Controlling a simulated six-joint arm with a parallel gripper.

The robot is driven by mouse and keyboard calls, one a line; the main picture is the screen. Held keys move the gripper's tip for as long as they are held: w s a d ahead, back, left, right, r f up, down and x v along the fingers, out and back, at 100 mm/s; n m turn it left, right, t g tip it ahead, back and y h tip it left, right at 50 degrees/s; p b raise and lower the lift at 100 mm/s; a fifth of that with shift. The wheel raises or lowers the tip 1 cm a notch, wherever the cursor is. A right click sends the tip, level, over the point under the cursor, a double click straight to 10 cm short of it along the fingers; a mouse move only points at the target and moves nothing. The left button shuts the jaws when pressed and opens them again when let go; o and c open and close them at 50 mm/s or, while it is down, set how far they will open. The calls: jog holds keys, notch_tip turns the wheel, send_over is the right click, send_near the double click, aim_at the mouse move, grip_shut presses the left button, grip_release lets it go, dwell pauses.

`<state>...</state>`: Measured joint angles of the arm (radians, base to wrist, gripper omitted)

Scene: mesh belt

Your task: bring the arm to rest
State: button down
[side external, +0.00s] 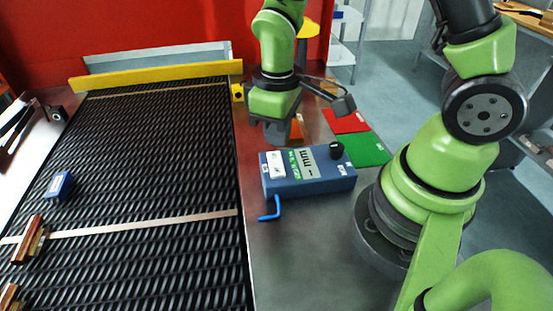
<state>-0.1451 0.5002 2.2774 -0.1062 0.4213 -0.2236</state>
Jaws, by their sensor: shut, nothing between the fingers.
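My gripper (277,138) hangs pointing down at the end of my green arm, just behind the blue gauge box and to the right of the mesh belt (150,150). It is shut, and I see nothing held in it. Its fingertips are small and partly hidden behind the box, so I cannot tell how far they are above the table.
The blue gauge box (325,184) has a black knob, with a blue hook (270,210) before it. Red (345,121) and green (366,150) pads lie behind. A blue block (60,187) and copper-coloured parts (28,240) lie on the belt. A yellow bar (160,75) crosses its far end.

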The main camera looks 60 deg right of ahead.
jog(key=shift+r, duration=0.25)
jog(key=s+r+m+t+y, duration=0.1)
jog(key=s+r+m+t, duration=0.2)
jog(key=r, duration=0.6)
jog(key=s+r+m+t+y, duration=0.1)
jog(key=s+r+m+t, duration=0.3)
jog(key=r, duration=0.5)
jog(key=shift+s+d+r, duration=0.4)
jog(key=shift+s, duration=0.8)
